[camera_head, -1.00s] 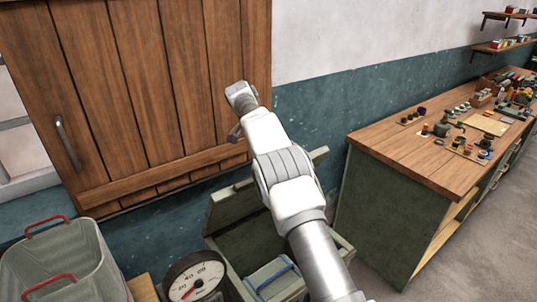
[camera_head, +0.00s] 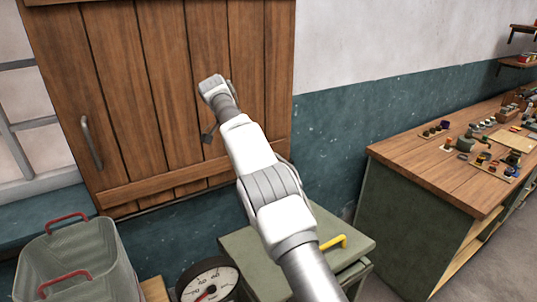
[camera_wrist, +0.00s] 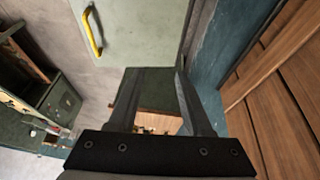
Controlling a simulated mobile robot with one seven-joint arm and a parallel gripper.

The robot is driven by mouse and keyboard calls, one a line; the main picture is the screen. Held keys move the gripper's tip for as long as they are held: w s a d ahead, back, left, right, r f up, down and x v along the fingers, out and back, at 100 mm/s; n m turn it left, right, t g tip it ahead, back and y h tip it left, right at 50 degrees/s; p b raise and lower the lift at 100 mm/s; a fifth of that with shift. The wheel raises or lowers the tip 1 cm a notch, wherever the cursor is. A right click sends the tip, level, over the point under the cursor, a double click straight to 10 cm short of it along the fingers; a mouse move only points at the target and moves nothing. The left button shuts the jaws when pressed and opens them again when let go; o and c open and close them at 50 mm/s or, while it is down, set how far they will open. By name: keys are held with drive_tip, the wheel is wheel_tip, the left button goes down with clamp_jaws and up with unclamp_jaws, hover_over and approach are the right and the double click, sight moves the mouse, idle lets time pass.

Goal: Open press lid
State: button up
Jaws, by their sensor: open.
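The press is a grey-green chest with a flat lid (camera_head: 265,250). The lid lies roughly level over the chest, partly hidden behind my arm; I cannot tell whether it is fully down. A yellow handle (camera_head: 333,242) is on its top near the right. In the wrist view the lid (camera_wrist: 135,30) and its yellow handle (camera_wrist: 91,32) show at the upper left, beyond the fingers. My gripper (camera_wrist: 155,80) is open and empty, apart from the handle. In the head view my gripper (camera_head: 208,134) is mostly hidden, in front of the wooden shutter.
The wooden shutter (camera_head: 155,100) stands behind my arm. A grey bin with red handles (camera_head: 85,265) and a dial gauge (camera_head: 208,283) are at the lower left. A workbench (camera_head: 430,165) with small parts stands at right, with floor between it and the chest.

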drive_tip(key=shift+s+a, duration=0.4)
drive_tip(key=shift+a, duration=0.45)
